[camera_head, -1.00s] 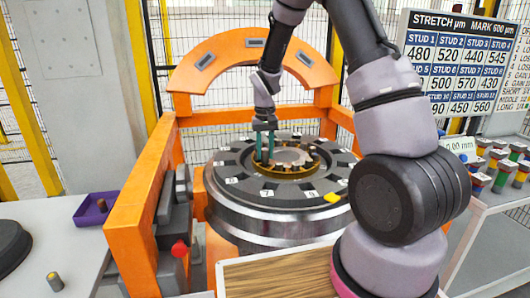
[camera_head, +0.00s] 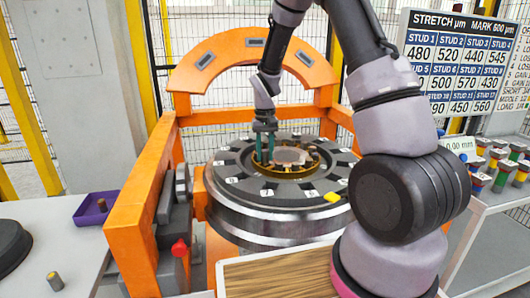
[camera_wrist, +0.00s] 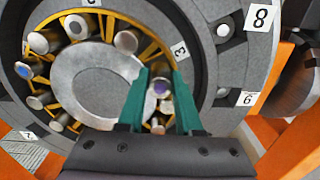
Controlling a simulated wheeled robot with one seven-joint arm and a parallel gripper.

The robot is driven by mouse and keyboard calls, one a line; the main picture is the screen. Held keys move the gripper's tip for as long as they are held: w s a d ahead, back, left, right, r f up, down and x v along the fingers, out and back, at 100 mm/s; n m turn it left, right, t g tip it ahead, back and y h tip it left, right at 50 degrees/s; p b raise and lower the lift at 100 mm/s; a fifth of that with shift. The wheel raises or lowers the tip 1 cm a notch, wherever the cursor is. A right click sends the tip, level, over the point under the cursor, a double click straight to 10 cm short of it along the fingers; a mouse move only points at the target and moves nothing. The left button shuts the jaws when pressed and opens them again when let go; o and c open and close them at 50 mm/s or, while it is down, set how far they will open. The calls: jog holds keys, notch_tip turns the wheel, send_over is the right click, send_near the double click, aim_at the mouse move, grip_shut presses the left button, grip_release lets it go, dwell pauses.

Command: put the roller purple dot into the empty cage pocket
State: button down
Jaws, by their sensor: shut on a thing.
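The roller with the purple dot (camera_wrist: 159,86) is between the two green fingers of my gripper (camera_wrist: 165,84) in the wrist view, its dotted end facing the camera. My gripper is shut on it, and in the head view my gripper (camera_head: 264,161) is low over the left part of the bearing. The yellow cage (camera_wrist: 46,93) is a ring around a round grey centre (camera_wrist: 92,85), with several rollers spaced around it. I cannot tell which pocket is empty; my fingers hide part of the ring.
A dark wheel ring with numbered labels (camera_head: 232,181) surrounds the cage. The orange gantry (camera_head: 140,190) stands around it. Coloured cylinders (camera_head: 476,182) stand on the right.

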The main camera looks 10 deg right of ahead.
aim_at(265, 151)
jog(key=shift+f, duration=0.2)
jog(key=shift+r, duration=0.3)
jog(key=shift+f, duration=0.3)
dwell(1.4)
jog(key=shift+r, duration=0.3)
dwell(0.6)
jog(key=shift+f, duration=0.95)
dwell(0.7)
jog(key=c, duration=0.5)
grip_release()
jog(key=shift+s, duration=0.1)
notch_tip(265, 151, up, 11)
jog(key=shift+f, duration=0.1)
